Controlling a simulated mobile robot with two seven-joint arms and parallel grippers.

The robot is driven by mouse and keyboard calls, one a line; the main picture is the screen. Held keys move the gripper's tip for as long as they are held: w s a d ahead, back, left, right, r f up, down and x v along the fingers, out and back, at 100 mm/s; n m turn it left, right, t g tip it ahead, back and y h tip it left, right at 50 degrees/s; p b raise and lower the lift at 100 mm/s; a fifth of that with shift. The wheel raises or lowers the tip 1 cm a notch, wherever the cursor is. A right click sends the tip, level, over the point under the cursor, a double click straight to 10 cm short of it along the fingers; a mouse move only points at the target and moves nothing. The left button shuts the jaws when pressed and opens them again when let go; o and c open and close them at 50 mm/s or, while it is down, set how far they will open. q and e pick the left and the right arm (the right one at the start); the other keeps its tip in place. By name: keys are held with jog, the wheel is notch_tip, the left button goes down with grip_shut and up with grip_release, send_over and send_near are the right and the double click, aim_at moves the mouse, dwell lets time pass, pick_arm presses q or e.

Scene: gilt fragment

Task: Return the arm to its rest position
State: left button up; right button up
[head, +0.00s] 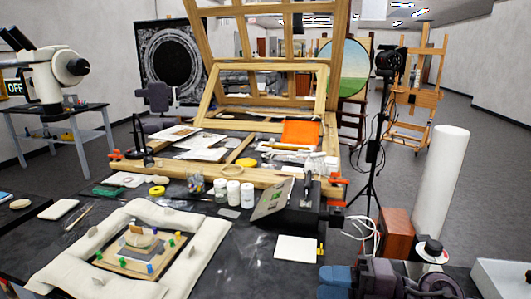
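My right gripper (335,282) is low in the head view, right of centre, at the bottom edge. Its blue end points left, and my dark grey arm runs to the right of it. I cannot make out a gap between its fingers, and nothing is clearly seen held in it. It is near the front edge of the black table (235,270), to the right of a white padded frame (195,265). My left gripper and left arm are not in view.
A white card (296,249) lies just beyond my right gripper. A black box (305,207) stands farther back. A wooden box (397,233), a tall white roll (440,195) and a white tray (503,278) are to the right. Dark table between padded frame and card is bare.

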jog(key=w+d+f+m+t+h, duration=0.1)
jog(key=d+m+t+h, duration=0.6)
jog(key=m, duration=0.4)
jog(key=w+d+f+m+t+h, duration=0.15)
jog(key=d+m+t+h, duration=0.25)
jog(key=m+t+h, duration=0.55)
jog(key=s+d+f+m+g+h, duration=0.1)
jog(key=s+d+f+m+g, duration=0.1)
jog(key=f+m, duration=0.1)
jog(key=s+d+f+m+g+h, duration=0.1)
jog(key=s+d+f+m+g, duration=0.1)
jog(key=s+f+g, duration=0.1)
jog(key=s+d+f+m+g+h, duration=0.1)
jog(key=s+d+f+m+g, duration=0.1)
jog(key=s+f+m, duration=0.1)
jog(key=shift+d+f+m+g+h, duration=0.25)
jog(key=shift+f+m, duration=0.1)
jog(key=shift+f, duration=0.5)
jog(key=s+f+m+g+y, duration=0.1)
jog(key=s+f+g, duration=0.4)
jog(key=s, duration=0.4)
jog(key=s+f+m+g+y, duration=0.1)
jog(key=s+f+g, duration=0.35)
jog(key=s, duration=0.35)
jog(key=w+f+t, duration=0.7)
jog(key=f, duration=0.2)
jog(key=shift+a+f+n+t, duration=0.3)
jog(key=shift+a+f+t, duration=0.05)
jog(key=shift+a+f, duration=0.05)
